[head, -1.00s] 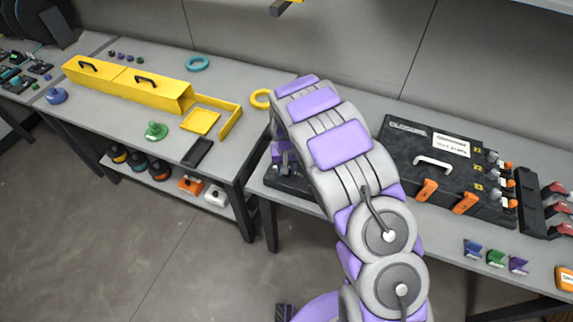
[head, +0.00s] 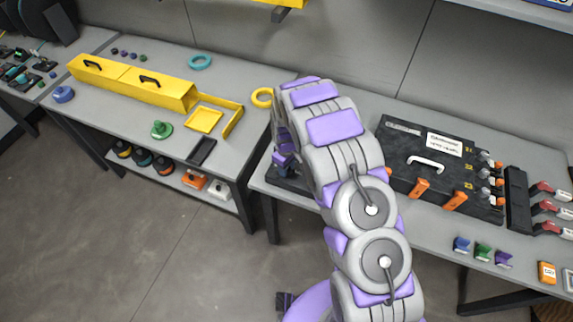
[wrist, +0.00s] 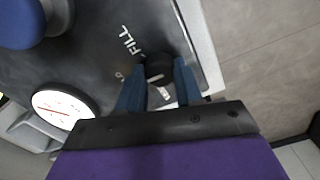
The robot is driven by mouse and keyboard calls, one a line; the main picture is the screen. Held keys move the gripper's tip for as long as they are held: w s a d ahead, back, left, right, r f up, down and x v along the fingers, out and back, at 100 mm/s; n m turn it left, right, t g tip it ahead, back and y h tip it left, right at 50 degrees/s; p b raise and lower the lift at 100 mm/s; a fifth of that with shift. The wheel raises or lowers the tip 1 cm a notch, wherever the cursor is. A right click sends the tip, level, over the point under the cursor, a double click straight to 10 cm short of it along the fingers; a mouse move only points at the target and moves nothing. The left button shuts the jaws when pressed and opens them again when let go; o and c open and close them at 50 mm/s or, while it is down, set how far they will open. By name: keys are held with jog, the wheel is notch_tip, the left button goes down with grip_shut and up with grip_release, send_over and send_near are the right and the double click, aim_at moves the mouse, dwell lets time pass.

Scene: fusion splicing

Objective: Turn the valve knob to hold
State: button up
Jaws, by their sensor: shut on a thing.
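In the wrist view, a black valve knob (wrist: 159,68) stands on a dark panel (wrist: 85,62) near the panel's pale edge. My gripper (wrist: 160,84) has its two blue fingers on either side of the knob and is shut on it. The word FILL is printed on the panel just left of the knob. A small white mark shows between the fingers below the knob. Other lettering is partly hidden by a finger. In the head view, my arm hides the knob, and the dark unit (head: 287,178) shows only partly beside the arm.
A round white gauge (wrist: 65,104) and a blue rounded part (wrist: 20,22) are on the panel's left side. In the head view, a black case (head: 400,158) stands right of my arm. A yellow box (head: 130,82) and a yellow ring (head: 262,97) lie on the left bench.

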dwell(0.4)
jog(key=o, duration=1)
jog(key=shift+o, duration=0.2)
jog(key=shift+r, duration=0.1)
notch_tip(320, 180, up, 17)
jog(key=p, duration=0.1)
jog(key=shift+p, duration=0.3)
jog(key=shift+w+a, duration=0.1)
